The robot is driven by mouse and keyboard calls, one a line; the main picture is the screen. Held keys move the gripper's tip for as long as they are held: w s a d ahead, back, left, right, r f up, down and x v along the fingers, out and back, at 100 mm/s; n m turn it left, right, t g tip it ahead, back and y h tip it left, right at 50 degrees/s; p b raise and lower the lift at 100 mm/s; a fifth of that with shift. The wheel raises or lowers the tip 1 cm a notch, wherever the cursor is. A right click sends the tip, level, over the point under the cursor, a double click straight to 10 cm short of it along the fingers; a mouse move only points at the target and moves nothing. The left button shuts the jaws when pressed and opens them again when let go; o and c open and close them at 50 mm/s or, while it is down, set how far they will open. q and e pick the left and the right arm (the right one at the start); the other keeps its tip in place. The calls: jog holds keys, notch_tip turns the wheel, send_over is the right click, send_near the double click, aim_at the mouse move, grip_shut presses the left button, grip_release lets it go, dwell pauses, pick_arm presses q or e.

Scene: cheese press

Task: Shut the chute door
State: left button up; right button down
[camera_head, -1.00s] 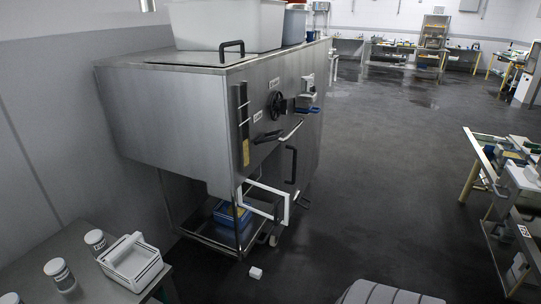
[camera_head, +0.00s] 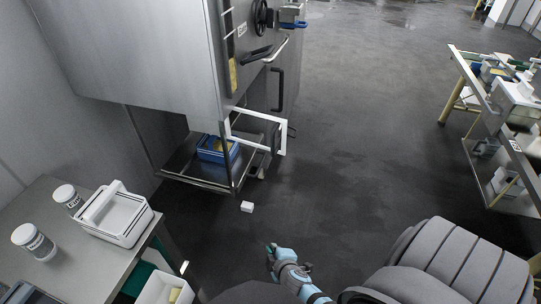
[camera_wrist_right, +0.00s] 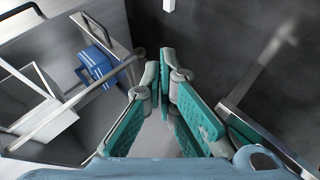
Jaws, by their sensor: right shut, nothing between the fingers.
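The steel press cabinet (camera_head: 140,50) stands at the upper left of the head view. A white rectangular frame (camera_head: 283,140), which looks like the chute door, juts out from its lower front corner, swung away from the cabinet. In the right wrist view a white framed panel (camera_wrist_right: 45,112) at the left appears to be the same part. My right gripper (camera_head: 271,249) is low over the floor, in front of and apart from the frame. Its teal fingers (camera_wrist_right: 166,62) are together and empty. My left gripper is not in view.
A blue crate (camera_head: 215,148) sits on the low steel shelf (camera_head: 193,175) under the cabinet. A small white block (camera_head: 247,207) lies on the floor. A side table (camera_head: 80,240) with jars and a white tray is at left, a rack (camera_head: 505,130) at right.

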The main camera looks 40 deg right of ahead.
jog(key=w+d+r+n+t+h+b, duration=0.25)
jog(key=w+r, duration=0.25)
jog(key=r, duration=0.6)
jog(key=w+d+r+n+t+h+b, duration=0.1)
jog(key=w+r+t+h, duration=0.25)
jog(key=r, duration=0.75)
pick_arm(q)
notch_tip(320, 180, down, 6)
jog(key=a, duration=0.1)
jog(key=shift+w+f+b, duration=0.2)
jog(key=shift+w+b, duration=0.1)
jog(key=shift+b, duration=0.15)
pick_arm(e)
jog(key=w+d+y, duration=0.1)
jog(key=w+d, duration=0.7)
jog(key=w, duration=0.2)
jog(key=shift+w+d+t, duration=0.15)
jog(key=shift+d+t, duration=0.1)
jog(key=shift+t, duration=0.05)
